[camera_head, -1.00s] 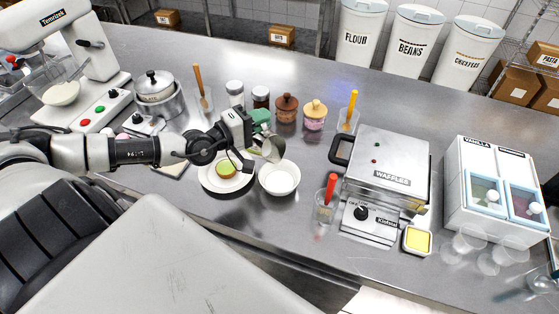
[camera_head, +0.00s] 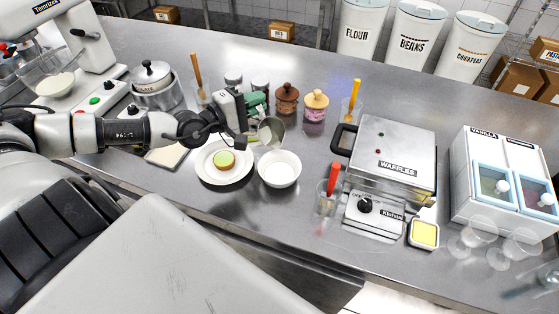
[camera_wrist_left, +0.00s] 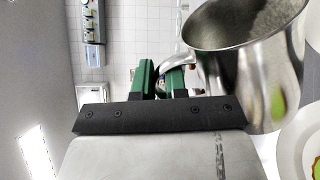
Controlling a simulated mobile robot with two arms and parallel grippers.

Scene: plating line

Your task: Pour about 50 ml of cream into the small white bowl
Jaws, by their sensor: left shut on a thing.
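My left gripper (camera_head: 258,108) is shut on the handle of a metal pitcher (camera_head: 271,131). In the left wrist view the green fingertips (camera_wrist_left: 162,80) close on the handle, and the pitcher (camera_wrist_left: 255,75) fills the upper right. The pitcher hangs above the back left rim of the small white bowl (camera_head: 279,169) and looks tilted. The bowl stands upright on the counter. Its inside is white, so I cannot tell how much cream is in it. I cannot make out a stream of cream. My right gripper is out of view.
A white plate (camera_head: 224,162) with a round green-topped item stands just left of the bowl. A red-handled tool in a clear container (camera_head: 327,199) and the waffle maker (camera_head: 388,165) stand to the right. Two lidded jars (camera_head: 315,106) stand behind. The counter in front of the bowl is clear.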

